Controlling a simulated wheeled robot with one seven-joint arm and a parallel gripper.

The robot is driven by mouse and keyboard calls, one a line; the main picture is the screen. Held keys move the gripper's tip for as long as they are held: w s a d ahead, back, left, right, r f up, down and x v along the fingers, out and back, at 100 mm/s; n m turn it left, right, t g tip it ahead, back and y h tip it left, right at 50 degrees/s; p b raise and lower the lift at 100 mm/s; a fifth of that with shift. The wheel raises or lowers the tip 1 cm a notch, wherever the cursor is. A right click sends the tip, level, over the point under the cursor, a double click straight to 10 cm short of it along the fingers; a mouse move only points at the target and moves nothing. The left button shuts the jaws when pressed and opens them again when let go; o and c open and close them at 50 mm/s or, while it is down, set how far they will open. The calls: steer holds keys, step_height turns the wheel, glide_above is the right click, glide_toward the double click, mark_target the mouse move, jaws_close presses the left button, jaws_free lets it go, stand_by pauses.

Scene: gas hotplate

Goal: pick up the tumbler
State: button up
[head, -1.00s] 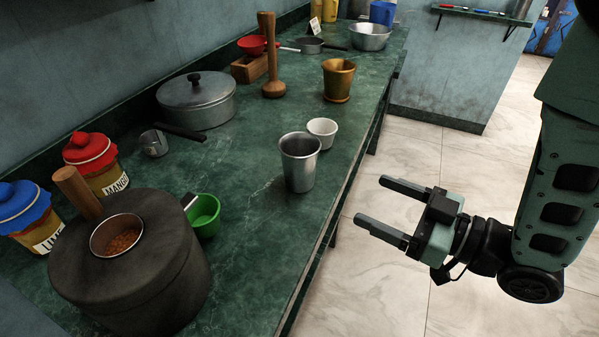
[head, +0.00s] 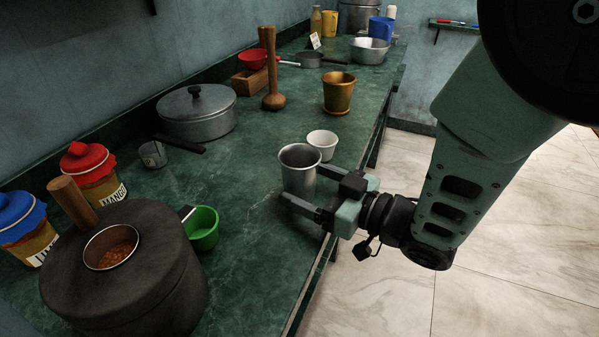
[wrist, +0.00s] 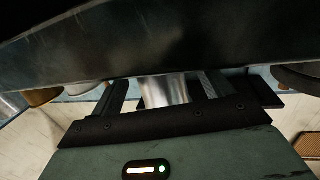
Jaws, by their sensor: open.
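The tumbler (head: 299,172) is a plain metal cup standing upright on the green counter (head: 245,255) near its right edge. My gripper (head: 303,188) is open at the tumbler, one finger in front of it and the other behind it, partly hidden. In the wrist view the shiny tumbler (wrist: 165,91) shows between the two fingers of my gripper (wrist: 163,88). I cannot tell whether either finger touches it.
A small white cup (head: 322,144) stands just behind the tumbler, close to my gripper. A brass-coloured cup (head: 338,92) is farther back. A green cup (head: 204,229) and a dark round stove (head: 125,270) stand front left. Counter left of the tumbler is clear.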

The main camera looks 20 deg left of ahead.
steer(key=shift+x, duration=1.25)
steer(key=c, duration=1.1)
